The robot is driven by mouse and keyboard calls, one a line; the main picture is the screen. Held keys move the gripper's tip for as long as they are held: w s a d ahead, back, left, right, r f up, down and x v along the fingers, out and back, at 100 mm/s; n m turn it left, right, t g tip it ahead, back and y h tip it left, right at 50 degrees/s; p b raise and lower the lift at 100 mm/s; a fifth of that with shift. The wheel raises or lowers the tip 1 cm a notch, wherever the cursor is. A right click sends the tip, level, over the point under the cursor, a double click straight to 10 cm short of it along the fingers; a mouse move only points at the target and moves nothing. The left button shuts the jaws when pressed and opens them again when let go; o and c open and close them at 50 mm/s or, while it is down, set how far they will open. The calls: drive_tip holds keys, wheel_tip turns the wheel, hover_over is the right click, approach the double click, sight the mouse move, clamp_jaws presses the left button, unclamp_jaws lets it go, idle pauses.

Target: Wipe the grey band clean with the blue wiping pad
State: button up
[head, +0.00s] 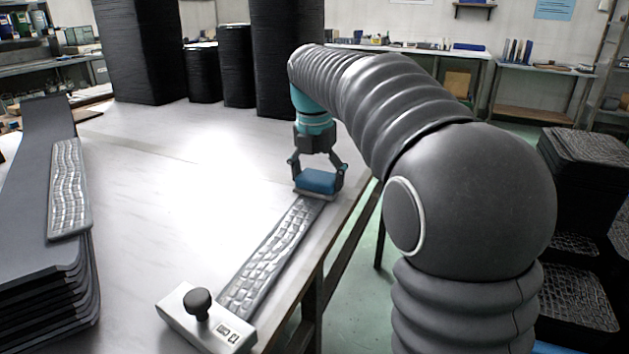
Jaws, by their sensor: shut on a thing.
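The blue wiping pad (317,181) is between the fingers of my gripper (316,172), which is shut on it. My gripper points down over the far end of the grey band (266,256). The pad appears to be at or very close to the band's surface; whether it touches cannot be told. The band runs along the table from the pad toward the front, with a bumpy, quilted-looking surface. The part of the band under and behind the pad is hidden.
A white box with a black knob (200,303) sits at the band's near end. Stacked dark panels (40,270) with a bumpy strip (69,190) stand at left. Tall black stacks (145,50) line the back. The table's right edge (345,213) is close to the band. The table's middle is clear.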

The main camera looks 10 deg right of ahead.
sight(241, 296)
drive_tip(key=shift+w+d+r, duration=0.1)
drive_tip(key=shift+w+d, duration=0.6)
drive_tip(key=shift+w, duration=0.35)
drive_tip(key=shift+s+a+f+b, duration=0.1)
drive_tip(key=shift+s+a+b, duration=0.15)
drive_tip(key=shift+s+a, duration=0.55)
drive_tip(key=shift+s+a+f+b, duration=0.15)
drive_tip(key=shift+s+a, duration=0.3)
drive_tip(key=shift+s, duration=0.7)
drive_tip(key=shift+s+a+r+b, duration=0.1)
drive_tip(key=shift+s+a+b, duration=0.2)
drive_tip(key=shift+s+a, duration=1.15)
drive_tip(key=shift+s, duration=0.45)
drive_tip(key=shift+s+a, duration=0.65)
drive_tip(key=shift+s, duration=0.5)
drive_tip(key=shift+s+a, duration=0.65)
drive_tip(key=shift+s, duration=0.45)
drive_tip(key=shift+s+a, duration=0.5)
drive_tip(key=shift+s, duration=0.3)
drive_tip(key=shift+s+a, duration=0.5)
drive_tip(key=shift+s, duration=0.25)
